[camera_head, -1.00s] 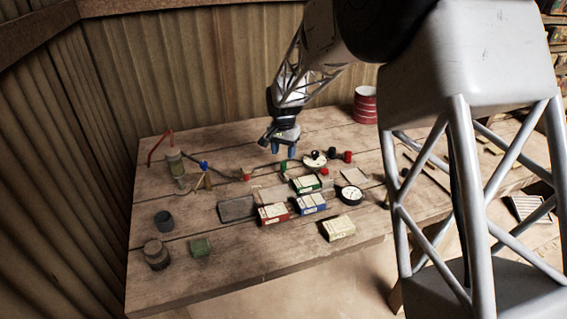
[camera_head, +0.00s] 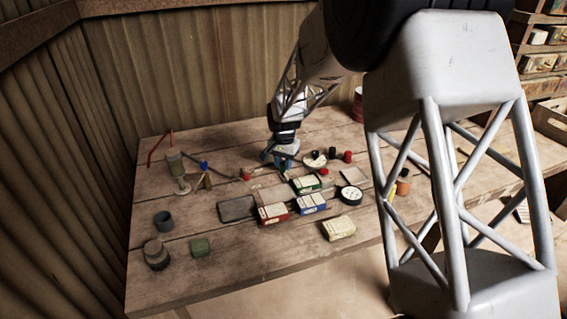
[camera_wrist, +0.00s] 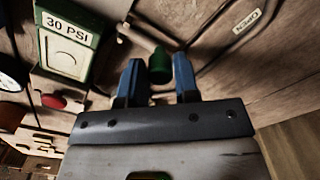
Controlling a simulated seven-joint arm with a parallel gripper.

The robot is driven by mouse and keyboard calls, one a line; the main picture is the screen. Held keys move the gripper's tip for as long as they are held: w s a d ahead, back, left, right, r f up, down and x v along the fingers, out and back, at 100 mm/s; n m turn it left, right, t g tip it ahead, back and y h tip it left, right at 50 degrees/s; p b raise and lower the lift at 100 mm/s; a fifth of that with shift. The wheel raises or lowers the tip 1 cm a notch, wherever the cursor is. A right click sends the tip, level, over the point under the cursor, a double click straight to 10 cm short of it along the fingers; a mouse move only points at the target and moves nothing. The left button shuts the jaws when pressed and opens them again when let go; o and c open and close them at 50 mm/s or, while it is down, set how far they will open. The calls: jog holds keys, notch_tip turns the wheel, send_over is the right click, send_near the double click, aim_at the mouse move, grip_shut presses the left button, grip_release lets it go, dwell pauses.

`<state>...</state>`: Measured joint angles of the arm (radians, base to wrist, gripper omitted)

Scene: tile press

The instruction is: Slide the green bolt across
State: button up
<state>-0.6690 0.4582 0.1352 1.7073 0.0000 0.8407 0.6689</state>
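The green bolt knob (camera_wrist: 160,68) stands up from a metal rod in the wrist view. My gripper (camera_wrist: 158,60) has its two blue fingers on either side of the knob, open, with a small gap visible at each side. In the head view my gripper (camera_head: 283,165) is down at the back middle of the table and hides the green knob. A white label reading OPEN (camera_wrist: 246,20) lies on the wood at the upper right of the wrist view.
A green 30 PSI box (camera_wrist: 66,42) stands close to the left of my fingers in the wrist view. A red knob (camera_wrist: 54,101) is lower left.

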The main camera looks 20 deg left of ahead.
aim_at(288, 179)
grip_shut()
jog(key=shift+s+d, duration=1.6)
jog(key=shift+o, duration=2.3)
grip_release()
notch_tip(288, 179, up, 8)
